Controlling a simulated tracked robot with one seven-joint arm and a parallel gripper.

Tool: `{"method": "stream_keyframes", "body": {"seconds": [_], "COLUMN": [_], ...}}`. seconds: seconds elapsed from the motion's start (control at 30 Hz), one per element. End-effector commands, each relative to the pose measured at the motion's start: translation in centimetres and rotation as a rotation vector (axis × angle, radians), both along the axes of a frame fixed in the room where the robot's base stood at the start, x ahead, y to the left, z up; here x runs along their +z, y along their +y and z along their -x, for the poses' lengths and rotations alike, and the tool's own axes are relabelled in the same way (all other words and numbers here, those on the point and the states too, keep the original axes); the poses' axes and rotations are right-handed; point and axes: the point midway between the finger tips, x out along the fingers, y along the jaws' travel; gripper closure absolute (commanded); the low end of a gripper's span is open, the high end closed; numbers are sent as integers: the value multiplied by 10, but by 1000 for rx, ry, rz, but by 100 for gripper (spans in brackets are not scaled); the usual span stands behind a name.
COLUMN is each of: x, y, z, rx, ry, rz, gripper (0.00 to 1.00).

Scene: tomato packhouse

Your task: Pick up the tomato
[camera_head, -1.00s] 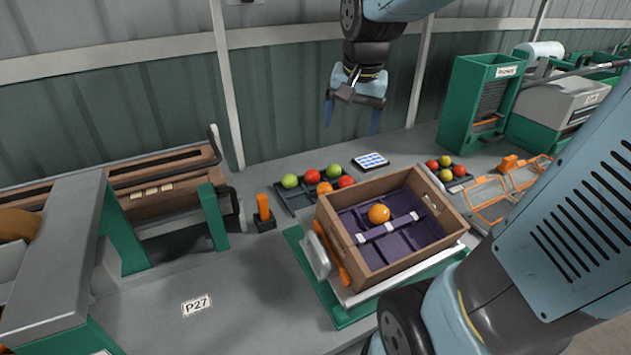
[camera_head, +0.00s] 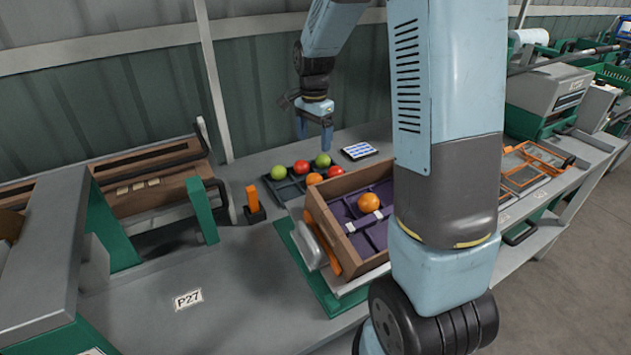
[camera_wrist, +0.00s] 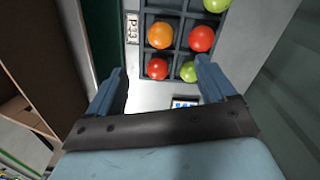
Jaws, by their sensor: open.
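A dark compartment tray (camera_head: 272,183) on the bench holds several tomatoes: a green one (camera_head: 278,172), a red one (camera_head: 301,167), an orange one (camera_head: 314,178), another green one (camera_head: 322,160) and another red one (camera_head: 336,171). A separate orange tomato (camera_head: 369,202) lies in the wooden crate (camera_head: 335,240). My gripper (camera_head: 314,138) is open and empty, pointing down above the back of the tray. In the wrist view, the red (camera_wrist: 157,68) and green (camera_wrist: 190,71) tomatoes of the tray's near row appear between and beyond my open fingers.
A blue-and-white pad (camera_head: 359,151) lies right of the tray. An orange upright piece (camera_head: 252,198) stands to its left. The wooden crate with purple dividers sits in front, partly hidden by my arm. The bench by the P27 label (camera_head: 188,299) is clear.

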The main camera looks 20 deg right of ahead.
Motion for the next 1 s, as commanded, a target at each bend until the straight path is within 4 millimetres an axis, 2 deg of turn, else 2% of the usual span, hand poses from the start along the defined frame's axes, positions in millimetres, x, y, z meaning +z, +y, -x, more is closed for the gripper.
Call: {"method": "stream_keyframes", "body": {"seconds": [0.17, 0.5, 0.77, 1.0], "x": [-20, -75, -91, -121], "y": [0, 0, 0, 0], "z": [-1, -1, -1, -3], "rx": [-7, -5, -5, -5], "ry": [6, 6, 4, 5], "rz": [0, 0, 0, 1], "gripper": [16, 16, 16, 16]}}
